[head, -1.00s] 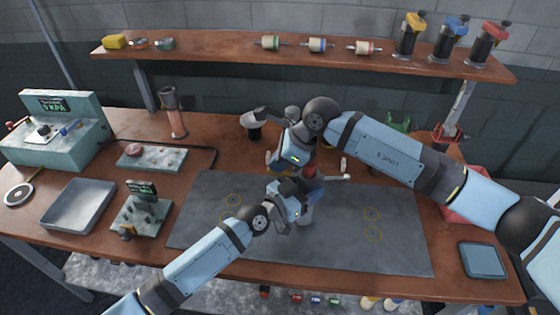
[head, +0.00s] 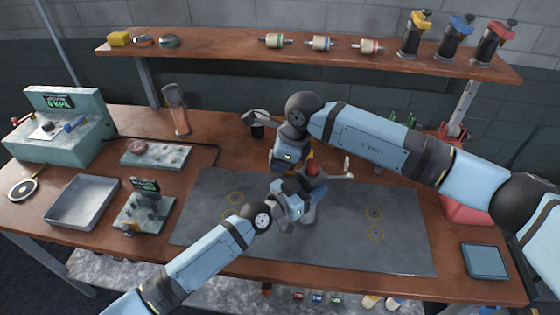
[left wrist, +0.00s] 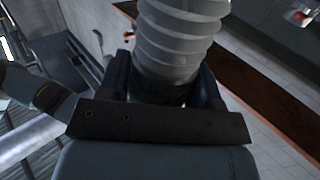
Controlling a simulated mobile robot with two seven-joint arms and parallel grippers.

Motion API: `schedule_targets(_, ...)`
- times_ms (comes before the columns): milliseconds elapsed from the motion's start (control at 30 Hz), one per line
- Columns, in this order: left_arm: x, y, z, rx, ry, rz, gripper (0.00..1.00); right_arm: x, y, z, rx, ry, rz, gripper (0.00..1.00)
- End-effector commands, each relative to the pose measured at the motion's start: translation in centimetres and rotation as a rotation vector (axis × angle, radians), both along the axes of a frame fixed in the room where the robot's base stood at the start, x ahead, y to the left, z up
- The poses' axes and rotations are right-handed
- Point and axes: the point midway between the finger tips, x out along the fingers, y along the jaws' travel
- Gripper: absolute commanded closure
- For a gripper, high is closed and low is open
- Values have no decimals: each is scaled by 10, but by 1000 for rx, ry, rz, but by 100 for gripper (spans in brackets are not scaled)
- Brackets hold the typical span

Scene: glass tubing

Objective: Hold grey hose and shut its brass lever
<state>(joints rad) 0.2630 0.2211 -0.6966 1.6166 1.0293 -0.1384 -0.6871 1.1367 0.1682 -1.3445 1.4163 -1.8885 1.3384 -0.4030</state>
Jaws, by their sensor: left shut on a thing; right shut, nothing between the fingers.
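The grey ribbed hose (left wrist: 182,40) fills the upper middle of the left wrist view. My left gripper (left wrist: 175,95) is shut on it, with a finger on each side. In the head view my left gripper (head: 302,212) is low over the dark mat, and the hose is mostly hidden around it. My right gripper (head: 290,172) is shut and empty, just behind and above the left one. A red knob-like part (head: 312,169) and a pale bar (head: 341,177) show beside the grippers. I cannot make out the brass lever.
The dark mat (head: 210,225) has yellow ring marks and free room at both sides. A grey tray (head: 82,203), a small gauge stand (head: 143,210) and a pressure box (head: 60,130) stand left. A shelf (head: 220,50) runs behind. A red bin (head: 465,208) stands right.

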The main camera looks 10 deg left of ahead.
Motion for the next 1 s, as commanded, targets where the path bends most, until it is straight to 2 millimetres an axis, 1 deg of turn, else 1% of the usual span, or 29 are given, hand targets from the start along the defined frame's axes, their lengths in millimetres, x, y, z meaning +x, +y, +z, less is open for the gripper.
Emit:
schedule_targets(267, 0, 0, 0, 0, 0, 0, 76, 0, 6, -7, -178, -1, 3, 100)
schedule_targets(500, 0, 0, 0, 1, -1, -1, 76, -1, 6, -13, -317, 2, 3, 100)
schedule_targets(700, 0, 0, 1, 2, -4, -1, 76, -1, 5, -16, -369, 1, 1, 100)
schedule_targets(1000, 0, 0, 2, 2, -8, 0, 76, 0, 4, -18, -402, 2, -2, 100)
